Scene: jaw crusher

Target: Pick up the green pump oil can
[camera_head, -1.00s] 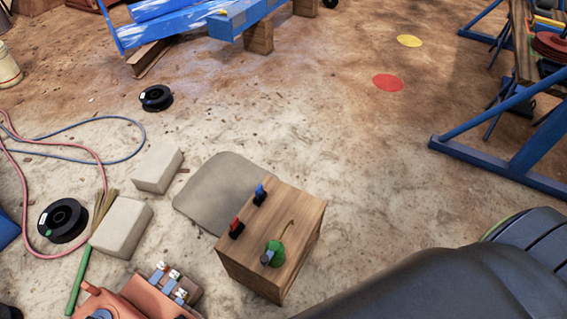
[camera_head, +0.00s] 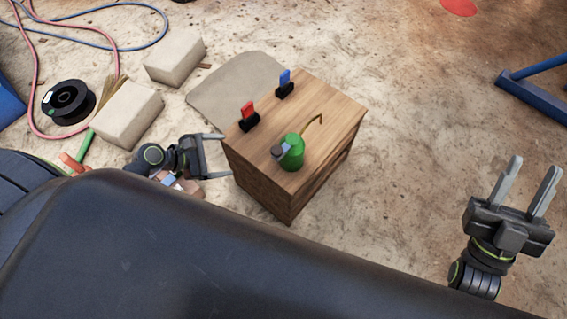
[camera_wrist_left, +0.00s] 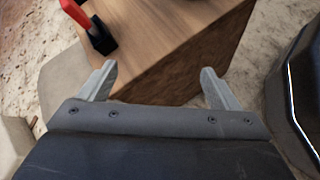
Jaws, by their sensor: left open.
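The green pump oil can (camera_head: 291,154) stands upright on top of a wooden box (camera_head: 318,95), with its thin brown spout pointing up and right. My left gripper (camera_head: 218,155) is open and empty at the left side of the box, left of the can. In the left wrist view, my left gripper (camera_wrist_left: 160,84) has its fingers spread in front of the box's edge, and the can is not seen there. My right gripper (camera_head: 530,182) is open and empty over the floor, well right of the box.
A red-topped item (camera_head: 248,117) and a blue-topped item (camera_head: 285,84) in black holders stand on the box near the can. The red one also shows in the left wrist view (camera_wrist_left: 76,14). Pale blocks (camera_head: 127,113) lie left. Floor between box and right gripper is clear.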

